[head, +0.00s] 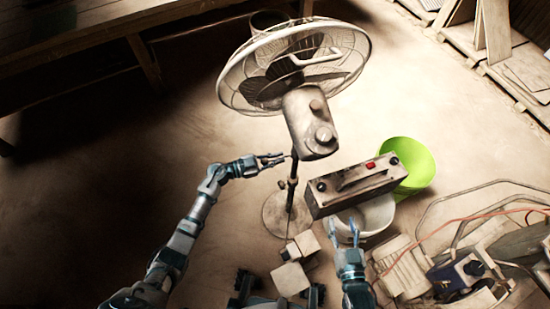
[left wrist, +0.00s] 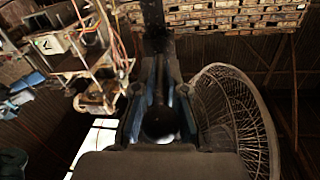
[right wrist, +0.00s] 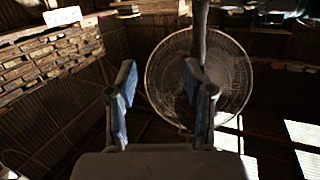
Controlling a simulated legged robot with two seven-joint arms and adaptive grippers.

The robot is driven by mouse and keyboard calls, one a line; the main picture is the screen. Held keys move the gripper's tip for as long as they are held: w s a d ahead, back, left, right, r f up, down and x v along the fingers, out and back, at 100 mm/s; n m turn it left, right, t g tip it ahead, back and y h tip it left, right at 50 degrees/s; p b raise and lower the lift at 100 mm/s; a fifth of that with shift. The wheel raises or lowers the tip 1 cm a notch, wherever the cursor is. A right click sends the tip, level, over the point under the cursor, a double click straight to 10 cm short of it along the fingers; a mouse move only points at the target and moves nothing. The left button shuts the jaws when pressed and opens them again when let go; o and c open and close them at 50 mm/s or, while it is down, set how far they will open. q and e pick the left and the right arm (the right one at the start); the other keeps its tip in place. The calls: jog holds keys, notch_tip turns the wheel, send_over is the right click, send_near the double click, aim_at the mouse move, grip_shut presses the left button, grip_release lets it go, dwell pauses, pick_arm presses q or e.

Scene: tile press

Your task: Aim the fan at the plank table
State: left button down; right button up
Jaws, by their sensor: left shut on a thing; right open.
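The standing fan has a round wire cage (head: 345,38) and a pale motor housing (head: 303,115) with knobs. Its housing faces me and its cage faces away, toward the back of the room. A thin dark stand runs down to a round base. A wooden table (head: 100,22), which looks like the plank table, stands at the upper left. My left gripper (head: 284,160) is shut on the fan at its dark stand, below the housing; the cage also shows in the left wrist view (left wrist: 235,120). My right gripper (head: 343,236) is open and empty, apart from the fan.
A boxy device (head: 355,184) with a handle and red switch sits right of the stand. A green bucket (head: 418,165) and a white bucket (head: 372,214) are by it. Pale blocks (head: 290,279) and machinery with hoses lie near. The floor at left is clear.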

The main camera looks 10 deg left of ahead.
pick_arm(q)
jog(key=p, duration=0.1)
jog(key=n+t+p, duration=0.1)
jog(key=t+y+p, duration=0.1)
jog(key=shift+s+d+r+n, duration=0.25)
jog(key=shift+s+r+n, duration=0.05)
jog(key=shift+r, duration=0.05)
jog(key=shift+f, duration=0.15)
pick_arm(e)
jog(key=s+d+f+g+h, duration=0.2)
jog(key=s+d+f+g, duration=0.1)
jog(key=s+f+g, duration=0.4)
jog(key=shift+s+d+f+g, duration=0.3)
jog(key=shift+s+f+g, duration=0.1)
jog(key=shift+f+g, duration=0.15)
pick_arm(q)
jog(key=c, duration=1.3)
grip_release()
jog(key=shift+o, duration=0.4)
jog(key=shift+s+f, duration=0.1)
jog(key=shift+f, duration=0.05)
pick_arm(e)
jog(key=shift+w+f, duration=0.1)
